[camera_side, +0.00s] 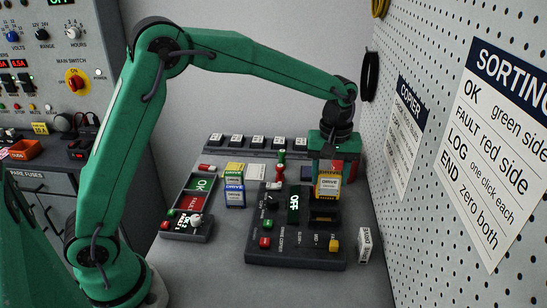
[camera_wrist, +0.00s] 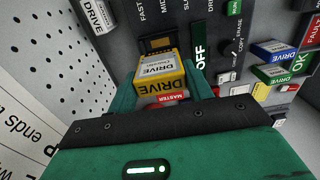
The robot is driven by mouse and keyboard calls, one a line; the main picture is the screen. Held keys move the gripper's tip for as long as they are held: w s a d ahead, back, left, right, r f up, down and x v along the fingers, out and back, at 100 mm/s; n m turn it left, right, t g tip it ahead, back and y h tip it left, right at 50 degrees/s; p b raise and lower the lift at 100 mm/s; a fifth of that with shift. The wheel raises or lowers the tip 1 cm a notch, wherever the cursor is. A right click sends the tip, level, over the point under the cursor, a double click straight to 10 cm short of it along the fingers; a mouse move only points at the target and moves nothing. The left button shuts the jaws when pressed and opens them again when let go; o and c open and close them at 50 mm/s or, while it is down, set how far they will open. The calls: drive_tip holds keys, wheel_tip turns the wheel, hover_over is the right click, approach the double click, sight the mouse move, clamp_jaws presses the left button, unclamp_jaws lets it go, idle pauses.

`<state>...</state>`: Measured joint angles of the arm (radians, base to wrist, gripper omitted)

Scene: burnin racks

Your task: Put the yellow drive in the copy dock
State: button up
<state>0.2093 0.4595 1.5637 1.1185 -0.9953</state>
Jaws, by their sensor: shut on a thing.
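My gripper (camera_side: 328,172) is shut on a yellow drive (camera_side: 328,187) with a white label, over the back right part of the copy dock. The wrist view shows the yellow drive (camera_wrist: 160,77) between my two green fingers. The copy dock (camera_side: 290,256) is a dark panel with an OFF display, coloured buttons and a knob. An empty-looking dark slot (camera_side: 324,216) lies just in front of the drive; it also shows in the wrist view (camera_wrist: 156,45). I cannot tell whether the drive's lower end touches the dock. A red MASTER label (camera_wrist: 168,97) shows behind the drive.
A white drive (camera_side: 364,245) stands right of the dock, near the pegboard (camera_side: 420,190). Several labelled bays line the back.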

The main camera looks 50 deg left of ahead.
sight(327, 192)
drive_tip(key=shift+f, duration=0.15)
drive_tip(key=shift+f, duration=2.6)
drive_tip(key=shift+f, duration=1.2)
idle(2.3)
drive_tip(key=o, duration=1.5)
drive_tip(key=shift+r, duration=0.15)
